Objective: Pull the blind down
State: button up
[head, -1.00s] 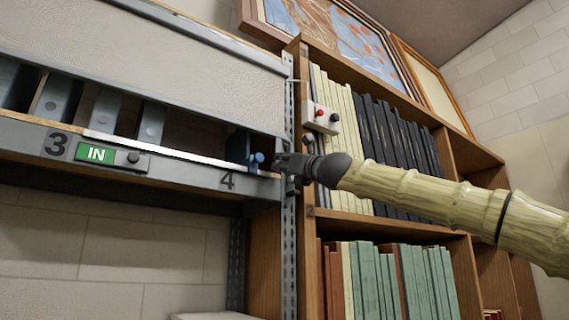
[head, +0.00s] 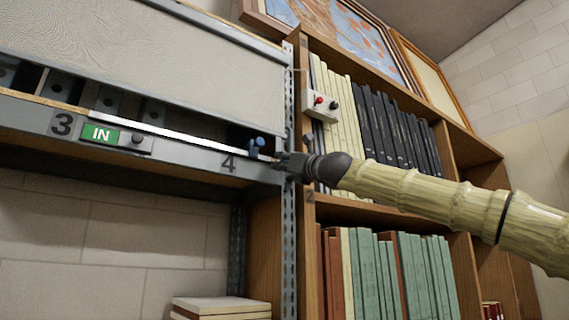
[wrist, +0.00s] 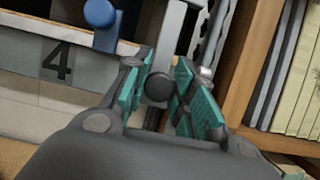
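The blind (head: 180,65) is a pale grey panel with a darker bottom rail, hanging in front of the shelf bay. Its bottom edge is a little above the shelf's front edge (head: 190,150), with a narrow dark gap between. My gripper (head: 284,164) is at the right end of the bay, below the blind's lower right corner. In the wrist view, my gripper (wrist: 160,92) has its teal pads on both sides of a dark round knob (wrist: 158,88) on a grey upright strip (wrist: 170,35). The pads appear closed on the knob. The head view hides this contact.
A blue knob (head: 256,146) stands by the shelf's right end, close to my gripper. A perforated post (head: 289,215) and a wooden bookcase (head: 306,180) are right beside the gripper. A box with red button (head: 319,104) is above.

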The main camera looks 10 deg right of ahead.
jog(key=o, duration=0.4)
jog(key=shift+w+d, duration=0.1)
jog(key=shift+c, duration=0.2)
jog(key=v, duration=1.2)
jog(key=shift+d+f, duration=0.15)
